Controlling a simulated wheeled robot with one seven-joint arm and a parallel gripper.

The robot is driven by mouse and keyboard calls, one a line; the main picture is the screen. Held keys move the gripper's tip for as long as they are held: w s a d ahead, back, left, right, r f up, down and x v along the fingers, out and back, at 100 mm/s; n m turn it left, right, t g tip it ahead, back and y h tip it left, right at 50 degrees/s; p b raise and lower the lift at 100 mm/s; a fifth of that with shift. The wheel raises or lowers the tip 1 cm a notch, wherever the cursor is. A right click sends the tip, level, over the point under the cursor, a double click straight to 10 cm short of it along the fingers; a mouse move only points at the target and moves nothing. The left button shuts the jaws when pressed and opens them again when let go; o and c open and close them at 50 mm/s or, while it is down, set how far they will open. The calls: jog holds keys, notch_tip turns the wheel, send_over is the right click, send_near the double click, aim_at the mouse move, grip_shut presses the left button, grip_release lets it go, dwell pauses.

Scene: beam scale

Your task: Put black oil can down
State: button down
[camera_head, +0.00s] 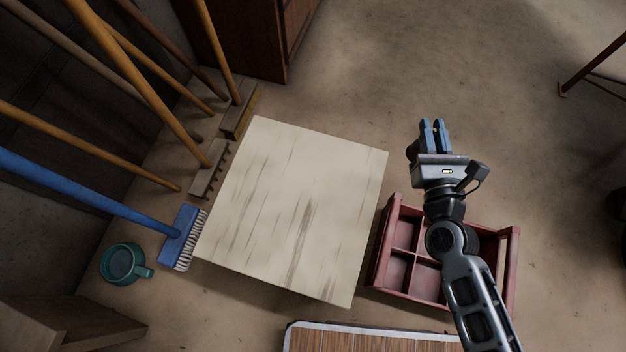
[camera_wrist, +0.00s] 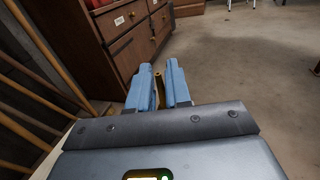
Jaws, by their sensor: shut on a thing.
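My gripper (camera_head: 434,130) is at the right of the head view, in the air beyond the red divided crate. Its blue fingers are shut on a thin dark and brass-coloured piece, taken to be the black oil can (camera_wrist: 159,88). Only a sliver of it shows between the fingers in the wrist view; the rest is hidden. The gripper (camera_wrist: 165,88) points away from my body. A pale wooden table top (camera_head: 290,210) lies to the left of the gripper, with nothing on it.
The red crate (camera_head: 387,240) lies under my arm, its visible compartments empty. Brooms, including a blue one (camera_head: 182,237), and a teal mug (camera_head: 123,263) are at the left. A brown drawer cabinet (camera_head: 245,35) stands behind. The floor right of the gripper is open.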

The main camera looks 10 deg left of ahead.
aim_at(414, 148)
jog(key=shift+n+y, duration=0.6)
jog(key=f+b, duration=0.2)
jog(key=b, duration=0.1)
jog(key=f+b, duration=0.2)
jog(key=b, duration=0.1)
jog(key=a+f+b, duration=0.1)
jog(key=f+b, duration=0.2)
jog(key=shift+a+b, duration=0.1)
jog(key=shift+b, duration=0.3)
jog(key=shift+s+a+f+b, duration=0.2)
jog(key=shift+a+f+b, duration=0.3)
jog(key=shift+a+f, duration=2.35)
jog(key=shift+s+a+f+b, duration=0.2)
jog(key=shift+a+f+b, duration=0.3)
jog(key=shift+a+f, duration=2.3)
jog(key=shift+a+b, duration=0.2)
jog(key=shift+b, duration=0.1)
jog(key=c, duration=1.1)
grip_release()
jog(key=shift+r, duration=0.1)
jog(key=shift+o, duration=0.2)
jog(key=shift+r, duration=0.1)
